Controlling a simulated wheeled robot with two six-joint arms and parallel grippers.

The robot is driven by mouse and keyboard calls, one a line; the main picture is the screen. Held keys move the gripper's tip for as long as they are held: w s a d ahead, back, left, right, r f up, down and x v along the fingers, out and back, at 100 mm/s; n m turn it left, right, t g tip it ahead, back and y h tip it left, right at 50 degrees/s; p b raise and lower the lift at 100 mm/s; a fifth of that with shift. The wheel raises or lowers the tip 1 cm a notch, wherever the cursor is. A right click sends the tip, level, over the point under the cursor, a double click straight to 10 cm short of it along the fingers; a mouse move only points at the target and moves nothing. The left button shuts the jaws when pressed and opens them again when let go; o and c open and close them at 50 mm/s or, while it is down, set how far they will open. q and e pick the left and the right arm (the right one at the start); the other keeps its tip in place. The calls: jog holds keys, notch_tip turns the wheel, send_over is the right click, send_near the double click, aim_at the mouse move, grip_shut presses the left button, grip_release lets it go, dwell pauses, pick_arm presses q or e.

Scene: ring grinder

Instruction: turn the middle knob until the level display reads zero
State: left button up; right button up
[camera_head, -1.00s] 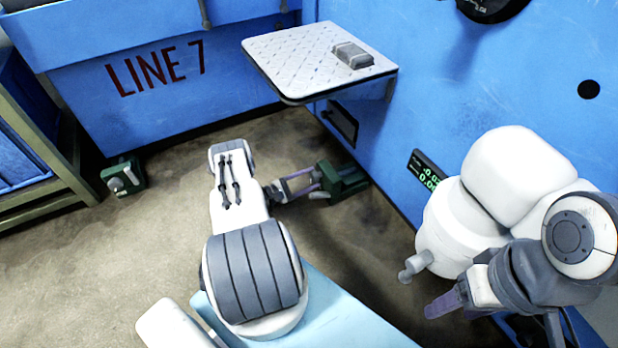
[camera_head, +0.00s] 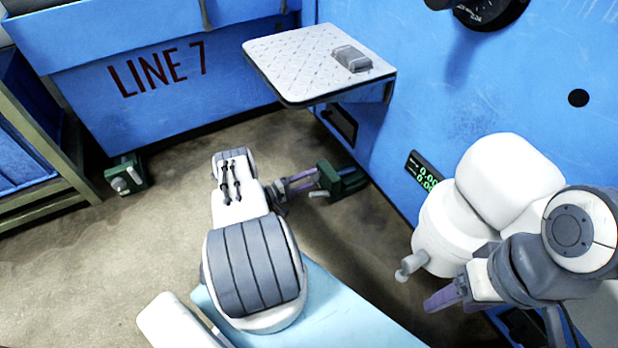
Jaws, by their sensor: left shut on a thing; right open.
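The middle knob (camera_head: 319,193) is a small grey piece on a green levelling foot (camera_head: 345,181) on the floor below the shelf. My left gripper (camera_head: 305,184) has purple-grey fingers and is shut on this knob; the fingers partly hide it. The level display (camera_head: 425,172) is a dark panel with green digits on the blue machine wall. Its upper line looks like 0.0 and its lower line like 0.0; the last digits are partly hidden by my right arm. My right gripper (camera_head: 440,298) is open and empty at the lower right.
Another green foot with a grey knob (camera_head: 125,176) stands at the left. A patterned shelf (camera_head: 300,55) with a grey block (camera_head: 351,58) juts from the machine above the middle knob. A green rack (camera_head: 62,185) stands at the far left. The floor between is clear.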

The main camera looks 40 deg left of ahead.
pick_arm(q)
jog(key=shift+m, duration=0.5)
jog(key=o, duration=1.1)
jog(key=p+v, duration=0.2)
jog(key=v, duration=0.8)
jog(key=shift+s, duration=0.25)
jog(key=shift+s+a, duration=0.1)
jog(key=shift+a, duration=0.05)
